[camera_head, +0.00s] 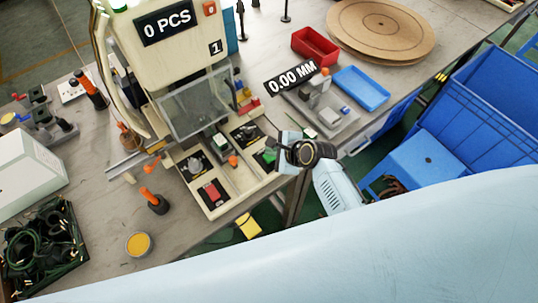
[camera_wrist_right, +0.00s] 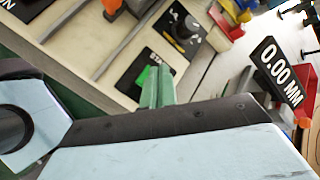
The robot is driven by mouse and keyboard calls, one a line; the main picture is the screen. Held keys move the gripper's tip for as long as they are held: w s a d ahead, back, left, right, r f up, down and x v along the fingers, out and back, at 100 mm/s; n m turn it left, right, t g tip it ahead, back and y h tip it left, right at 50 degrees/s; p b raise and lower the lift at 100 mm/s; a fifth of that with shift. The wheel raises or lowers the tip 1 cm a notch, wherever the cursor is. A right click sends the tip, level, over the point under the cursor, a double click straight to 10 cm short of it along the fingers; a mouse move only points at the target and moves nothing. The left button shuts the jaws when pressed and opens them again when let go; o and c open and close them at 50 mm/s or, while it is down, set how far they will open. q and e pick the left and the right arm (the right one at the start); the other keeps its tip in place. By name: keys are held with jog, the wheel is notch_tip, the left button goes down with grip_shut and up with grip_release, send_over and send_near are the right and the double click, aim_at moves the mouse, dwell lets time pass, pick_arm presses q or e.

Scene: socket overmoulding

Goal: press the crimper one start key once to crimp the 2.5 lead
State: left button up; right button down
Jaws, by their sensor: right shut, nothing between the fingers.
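Crimper one (camera_head: 150,55) is the cream machine marked 1, and its display (camera_head: 166,23) reads 0 PCS. Its green start key (camera_head: 269,156) is on a black plate at the right front of its base. The key also shows in the right wrist view (camera_wrist_right: 143,77), partly hidden behind my fingers. My right gripper (camera_head: 279,147) is at the front right corner of the base, close beside the key. Its green fingers (camera_wrist_right: 160,88) are shut and empty; I cannot tell whether they touch the key. A 2.5 lead cannot be made out. My left gripper is out of view.
A red key plate (camera_head: 212,193) and a dial (camera_head: 195,165) are on the base's left. A gauge with a 0.00 MM display (camera_head: 291,78), a blue tray (camera_head: 361,89) and a red bin (camera_head: 315,46) stand to the right. Blue crates (camera_head: 480,120) stand beyond the table edge.

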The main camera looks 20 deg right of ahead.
aim_at(272, 158)
jog(key=shift+f, duration=0.2)
jog(key=shift+f, duration=0.2)
jog(key=shift+f+b, duration=0.3)
jog(key=shift+f, duration=0.3)
dwell(1.0)
jog(key=shift+r, duration=0.15)
jog(key=shift+r+p, duration=0.9)
jog(key=shift+p, duration=0.35)
notch_tip(272, 158, up, 5)
jog(key=p, duration=0.5)
jog(key=shift+p, duration=0.4)
